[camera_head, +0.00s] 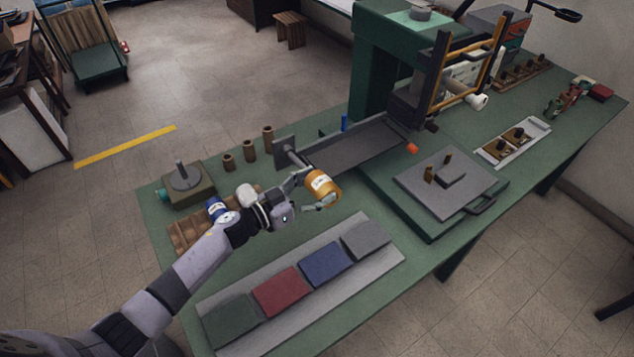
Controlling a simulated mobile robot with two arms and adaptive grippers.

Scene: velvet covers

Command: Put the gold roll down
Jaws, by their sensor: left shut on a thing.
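The gold roll (324,187) has a pale label and sits tilted between the fingers of my left gripper (312,195). The gripper is shut on it, near the middle of the green table (365,204). A dark plate with a grey spindle (294,157) is just behind and left of the roll. I cannot tell if the roll touches it. A blue roll (215,208) lies on a slatted wooden rack (184,235), partly hidden behind my left arm. My right gripper is not in view.
A grey board (384,262) with green, red, blue and grey covers lies in front. A green press (372,75) and a square plate (450,182) are to the right.

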